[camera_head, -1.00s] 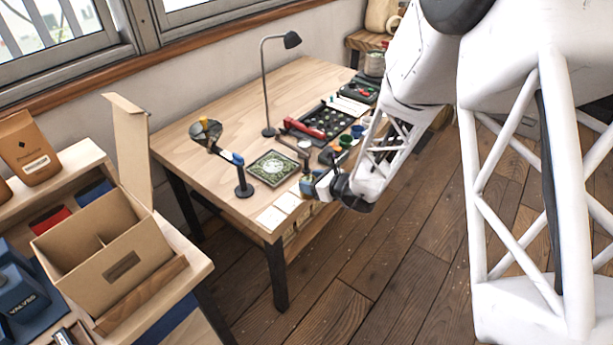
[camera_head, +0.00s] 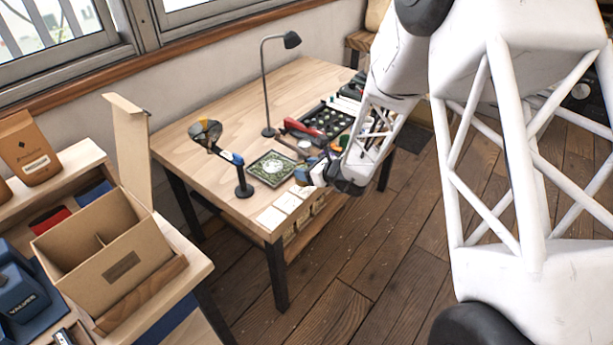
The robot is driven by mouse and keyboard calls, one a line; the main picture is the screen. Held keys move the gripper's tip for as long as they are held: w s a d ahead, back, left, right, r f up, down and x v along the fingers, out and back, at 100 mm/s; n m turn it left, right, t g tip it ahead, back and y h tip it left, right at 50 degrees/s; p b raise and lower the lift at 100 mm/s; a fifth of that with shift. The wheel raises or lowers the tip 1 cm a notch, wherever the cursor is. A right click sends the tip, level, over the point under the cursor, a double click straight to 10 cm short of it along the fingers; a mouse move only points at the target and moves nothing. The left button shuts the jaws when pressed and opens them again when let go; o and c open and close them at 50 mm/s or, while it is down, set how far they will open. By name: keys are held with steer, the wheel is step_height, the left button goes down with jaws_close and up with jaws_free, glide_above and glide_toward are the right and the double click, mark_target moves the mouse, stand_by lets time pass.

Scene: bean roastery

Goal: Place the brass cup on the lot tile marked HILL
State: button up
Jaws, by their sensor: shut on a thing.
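My gripper (camera_head: 318,172) is over the front right part of the wooden table, small and partly hidden by its own wrist. Pale lot tiles lie in a row along the table's front edge: a front one (camera_head: 270,217), a middle one (camera_head: 287,202) and a farther one (camera_head: 302,190) close below the gripper. Their markings are too small to read, so I cannot tell which is HILL. I cannot tell the gap between cup and tiles.
A patterned green square (camera_head: 271,168) lies left of the gripper, beside a dark stand (camera_head: 243,180) with an angled head. A lamp (camera_head: 268,90) and a black tray (camera_head: 327,119) with a red-handled tool are farther back. An open cardboard box (camera_head: 115,250) stands at left.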

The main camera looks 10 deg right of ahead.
steer(key=shift+w, duration=0.35)
steer(key=shift+f, duration=1.8)
steer(key=shift+f, duration=0.15)
steer(key=o, duration=1)
steer(key=shift+s, duration=0.1)
steer(key=v, duration=1.2)
steer(key=shift+a+r, duration=0.1)
steer(key=shift+r, duration=0.15)
